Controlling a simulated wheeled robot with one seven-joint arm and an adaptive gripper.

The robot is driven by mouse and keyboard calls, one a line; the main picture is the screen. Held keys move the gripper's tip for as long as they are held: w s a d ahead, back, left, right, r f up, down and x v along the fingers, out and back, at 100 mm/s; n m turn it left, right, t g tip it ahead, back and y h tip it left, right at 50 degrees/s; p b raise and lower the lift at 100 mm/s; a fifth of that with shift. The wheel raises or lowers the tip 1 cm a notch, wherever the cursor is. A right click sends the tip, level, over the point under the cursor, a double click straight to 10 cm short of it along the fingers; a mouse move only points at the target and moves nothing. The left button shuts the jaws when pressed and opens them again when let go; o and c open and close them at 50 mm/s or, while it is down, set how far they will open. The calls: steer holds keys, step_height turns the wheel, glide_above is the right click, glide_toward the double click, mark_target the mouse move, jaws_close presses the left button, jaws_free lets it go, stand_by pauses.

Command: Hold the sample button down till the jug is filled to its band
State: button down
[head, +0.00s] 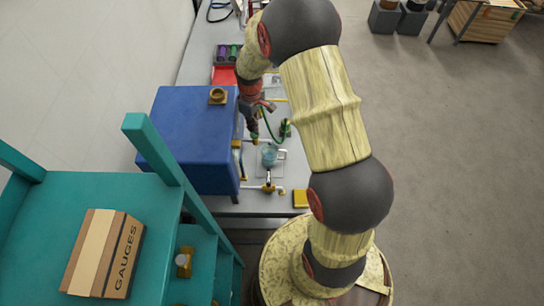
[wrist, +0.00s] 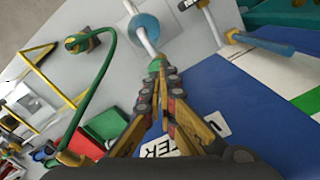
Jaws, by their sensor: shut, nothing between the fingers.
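My gripper (wrist: 168,78) is shut and empty, with its fingertips together. The tips are at a small green piece (wrist: 155,65), which looks like the sample button; the wrist view does not show clearly whether they press it. In the head view my gripper (head: 253,132) points down beside the blue tank's right side. The jug (head: 269,155) is a small teal, see-through vessel just to the right of and below the gripper in the head view. Its band and fill level are too small to tell. A blue round part (wrist: 145,27) around a pale pipe, possibly the jug, shows beyond the tips.
The blue tank (head: 195,135) stands close left of the gripper. Pipes with yellow fittings (head: 268,188) and a green hose (wrist: 100,75) lie near it. A red bin (head: 224,75) is farther back. A teal shelf (head: 90,230) with a gauges box (head: 105,253) fills the lower left.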

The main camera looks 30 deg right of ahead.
steer(key=shift+f, duration=0.25)
steer(key=shift+f+b, duration=0.35)
steer(key=shift+b, duration=0.05)
steer(key=shift+f+b, duration=0.55)
steer(key=shift+f, duration=0.25)
steer(key=shift+r, duration=0.2)
stand_by(2.2)
steer(key=shift+r+p, duration=0.75)
steer(key=shift+r, duration=0.45)
steer(key=shift+f+b, duration=0.8)
steer(key=shift+f, duration=0.45)
steer(key=shift+r+p, duration=0.65)
steer(key=shift+r, duration=0.6)
steer(key=shift+r, duration=0.1)
steer(key=shift+r+p, duration=1.3)
steer(key=shift+r, duration=1.15)
